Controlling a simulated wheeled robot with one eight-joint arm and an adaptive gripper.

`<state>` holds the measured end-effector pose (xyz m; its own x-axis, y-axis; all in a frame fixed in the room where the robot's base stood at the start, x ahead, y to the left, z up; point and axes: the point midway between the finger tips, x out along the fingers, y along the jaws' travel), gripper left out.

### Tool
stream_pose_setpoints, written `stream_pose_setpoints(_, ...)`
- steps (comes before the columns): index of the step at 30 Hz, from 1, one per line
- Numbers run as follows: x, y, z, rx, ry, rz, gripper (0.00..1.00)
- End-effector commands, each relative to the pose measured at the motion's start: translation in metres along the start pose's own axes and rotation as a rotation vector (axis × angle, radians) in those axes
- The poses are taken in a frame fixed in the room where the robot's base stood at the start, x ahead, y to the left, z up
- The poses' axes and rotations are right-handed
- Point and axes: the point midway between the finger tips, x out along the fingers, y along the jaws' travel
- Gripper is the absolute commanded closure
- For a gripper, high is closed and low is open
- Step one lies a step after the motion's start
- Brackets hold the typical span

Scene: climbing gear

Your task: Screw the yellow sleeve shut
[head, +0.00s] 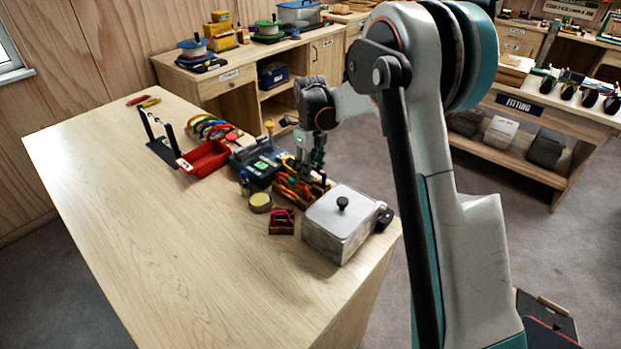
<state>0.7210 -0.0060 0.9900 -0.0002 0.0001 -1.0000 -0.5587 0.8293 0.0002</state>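My gripper (311,172) points down over the near right part of the wooden table, close above a wooden box of orange-handled tools. It is small and partly lost against the tools, so I cannot tell whether its fingers are open or hold anything. A small yellow piece (270,126) stands upright behind a dark blue device (256,166), left of my gripper. I cannot tell whether it is the yellow sleeve, or whether any sleeve is open or shut. A row of coloured carabiner-like loops (212,128) stands further back.
A red tray (204,158), a black stand (161,150), a round tin (260,203), a small dark red box (281,222) and a lidded metal box (341,224) are on the table (150,240). The tool box (297,189) is crowded. The table's left and front are clear.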

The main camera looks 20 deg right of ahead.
Motion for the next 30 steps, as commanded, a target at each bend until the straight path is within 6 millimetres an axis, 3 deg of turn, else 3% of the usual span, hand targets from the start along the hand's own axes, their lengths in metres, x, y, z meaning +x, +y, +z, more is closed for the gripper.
stream_pose_setpoints(30,-0.005,-0.013,0.000,0.000,0.000,0.000,0.63)
